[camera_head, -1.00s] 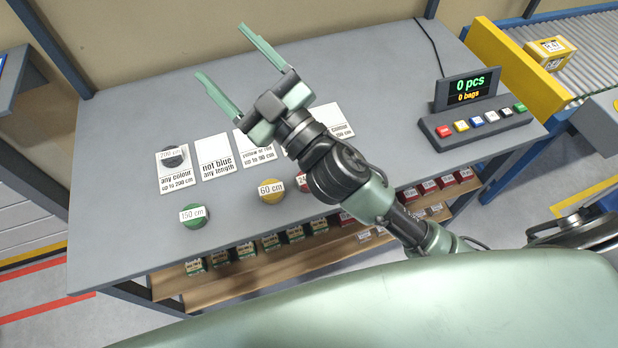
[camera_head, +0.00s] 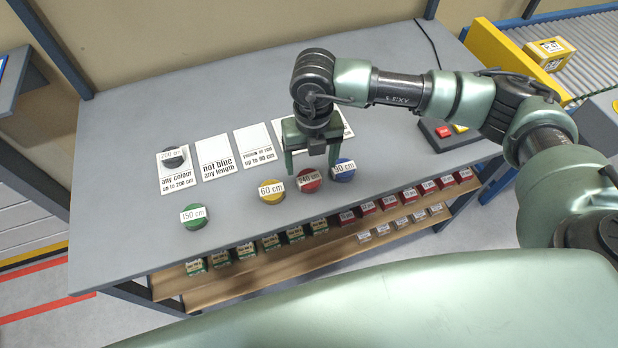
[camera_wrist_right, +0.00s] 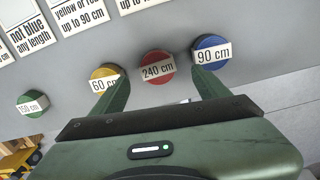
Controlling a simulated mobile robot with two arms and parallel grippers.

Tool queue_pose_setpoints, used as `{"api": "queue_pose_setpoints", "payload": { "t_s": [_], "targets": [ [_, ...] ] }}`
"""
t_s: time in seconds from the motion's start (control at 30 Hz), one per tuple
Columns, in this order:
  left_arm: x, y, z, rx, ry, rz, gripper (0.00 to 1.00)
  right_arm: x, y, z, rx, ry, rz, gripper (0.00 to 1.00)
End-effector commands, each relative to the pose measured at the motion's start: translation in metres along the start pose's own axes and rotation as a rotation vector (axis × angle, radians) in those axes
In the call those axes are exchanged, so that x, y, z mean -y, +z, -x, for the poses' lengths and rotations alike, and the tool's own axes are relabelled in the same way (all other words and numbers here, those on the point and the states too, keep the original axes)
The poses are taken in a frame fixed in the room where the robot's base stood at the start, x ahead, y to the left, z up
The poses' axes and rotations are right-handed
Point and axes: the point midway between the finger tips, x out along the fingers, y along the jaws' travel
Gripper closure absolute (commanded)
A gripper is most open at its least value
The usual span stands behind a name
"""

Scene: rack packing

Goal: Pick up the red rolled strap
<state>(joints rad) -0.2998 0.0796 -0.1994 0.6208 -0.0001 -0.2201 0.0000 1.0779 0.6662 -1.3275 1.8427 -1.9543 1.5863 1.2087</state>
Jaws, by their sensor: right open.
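The red rolled strap (camera_head: 309,180), labelled 240 cm, lies on the grey table (camera_head: 120,240) near its front edge, between a yellow strap and a blue strap. In the right wrist view the red strap (camera_wrist_right: 157,68) shows ahead of and between the two fingers. My right gripper (camera_head: 312,172) is open and empty, fingers pointing down above and just behind the red strap. In the right wrist view the fingertips of my right gripper (camera_wrist_right: 162,82) reach towards the yellow and blue straps. My left gripper is not in view.
The yellow strap (camera_head: 272,196), 60 cm, and the blue strap (camera_head: 344,174), 90 cm, sit close on either side. A green strap (camera_head: 194,222) lies farther left. A black strap (camera_head: 173,157) lies on a card. Small boxes stand on the shelf (camera_head: 240,271) below.

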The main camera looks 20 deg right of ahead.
Motion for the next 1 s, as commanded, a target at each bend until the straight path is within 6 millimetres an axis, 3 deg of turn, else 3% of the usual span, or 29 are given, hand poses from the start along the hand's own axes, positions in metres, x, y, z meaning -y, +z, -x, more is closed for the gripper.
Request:
{"api": "queue_pose_setpoints", "payload": {
  "t_s": [0.4,0.67,0.77,0.9,0.93,1.0],
  "targets": [
    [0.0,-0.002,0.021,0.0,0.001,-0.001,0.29,-0.003,-0.003,-0.053,-0.003,0.004,0.003,0.24],
    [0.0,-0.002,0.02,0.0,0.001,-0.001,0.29,-0.004,-0.003,-0.058,-0.002,0.005,0.004,0.24],
    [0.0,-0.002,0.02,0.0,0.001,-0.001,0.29,-0.004,-0.003,-0.058,-0.002,0.006,0.004,0.47],
    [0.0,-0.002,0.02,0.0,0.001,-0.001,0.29,-0.004,-0.003,-0.058,-0.002,0.006,0.004,0.86],
    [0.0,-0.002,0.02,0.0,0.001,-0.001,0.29,-0.004,-0.003,-0.058,-0.002,0.006,0.004,0.92],
    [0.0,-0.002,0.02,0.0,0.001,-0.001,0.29,-0.004,-0.003,-0.058,-0.002,0.006,0.004,0.92]
  ]
}}
